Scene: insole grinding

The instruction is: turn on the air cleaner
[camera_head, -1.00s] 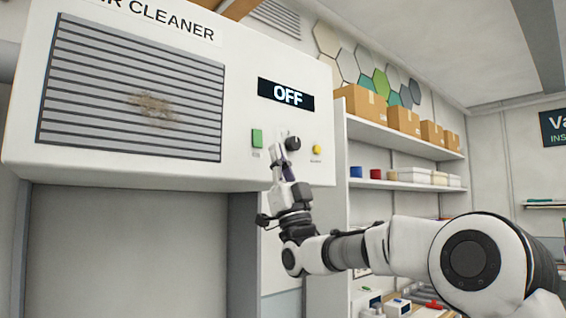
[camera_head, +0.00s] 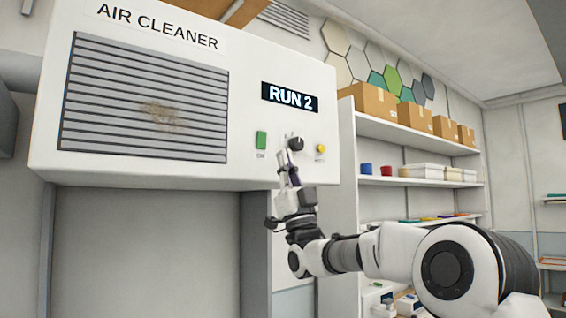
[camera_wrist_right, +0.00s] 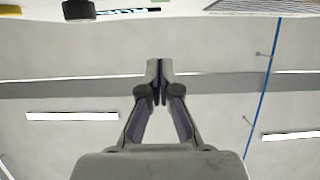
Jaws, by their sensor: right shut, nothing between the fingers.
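The air cleaner (camera_head: 105,172) is a white wall unit with a dusty slatted grille (camera_head: 140,100). Its display (camera_head: 289,97) reads "RUN 2". Below the display are a green button (camera_head: 261,139), a black knob (camera_head: 296,144) and a yellow button (camera_head: 321,148). My right gripper (camera_head: 287,152) is shut and empty, pointing up just below and left of the knob in the head view. In the right wrist view the shut fingertips (camera_wrist_right: 160,66) show apart from the knob (camera_wrist_right: 78,10) at the top left. My left gripper is not in view.
Shelves (camera_head: 400,132) stand to the right of the air cleaner, with cardboard boxes (camera_head: 375,103) on the top shelf and small containers (camera_head: 425,171) below. Bare wall shows beneath the air cleaner.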

